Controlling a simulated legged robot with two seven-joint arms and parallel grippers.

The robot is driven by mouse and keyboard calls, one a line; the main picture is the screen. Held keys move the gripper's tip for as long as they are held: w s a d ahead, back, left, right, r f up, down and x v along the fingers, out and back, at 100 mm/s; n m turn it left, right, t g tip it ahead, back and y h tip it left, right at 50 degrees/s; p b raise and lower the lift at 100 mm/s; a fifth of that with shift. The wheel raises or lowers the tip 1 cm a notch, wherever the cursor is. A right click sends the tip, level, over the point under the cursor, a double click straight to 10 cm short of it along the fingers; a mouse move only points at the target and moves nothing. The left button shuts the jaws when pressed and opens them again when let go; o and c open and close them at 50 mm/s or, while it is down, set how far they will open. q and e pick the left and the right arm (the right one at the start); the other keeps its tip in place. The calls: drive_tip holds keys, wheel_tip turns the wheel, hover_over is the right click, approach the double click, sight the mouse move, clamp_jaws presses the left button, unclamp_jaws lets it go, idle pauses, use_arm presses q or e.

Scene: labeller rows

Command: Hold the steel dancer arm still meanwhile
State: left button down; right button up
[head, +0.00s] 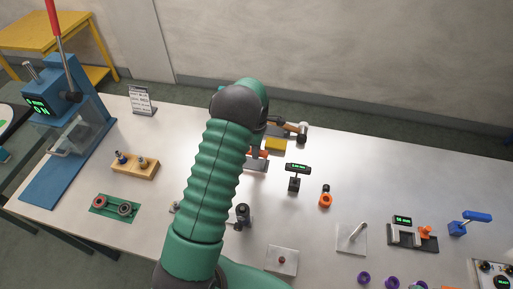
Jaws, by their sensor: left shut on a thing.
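My left arm rises through the middle of the head view, and its dark wrist bends away over the table. My left gripper (272,124) is small and partly hidden behind the wrist. It is shut on what appears to be the steel dancer arm (289,126), a short bar with a dark round end at the right. A yellow block (275,144) and a grey base with an orange-red part (257,163) are just below it, partly covered by my arm. The exact grip is hidden. My right gripper is out of view.
A blue press (62,150) stands at the far left, near a wooden block with pegs (135,165) and a green plate with two rings (115,208). A small black display (298,170), an orange ring part (325,199) and a plate with a tilted pin (351,240) stand right.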

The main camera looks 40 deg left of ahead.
use_arm(q)
drive_tip(key=shift+f+b, duration=0.9)
drive_tip(key=shift+f, duration=1.05)
drive_tip(key=c, duration=1.1)
unclamp_jaws()
drive_tip(key=shift+c, duration=0.2)
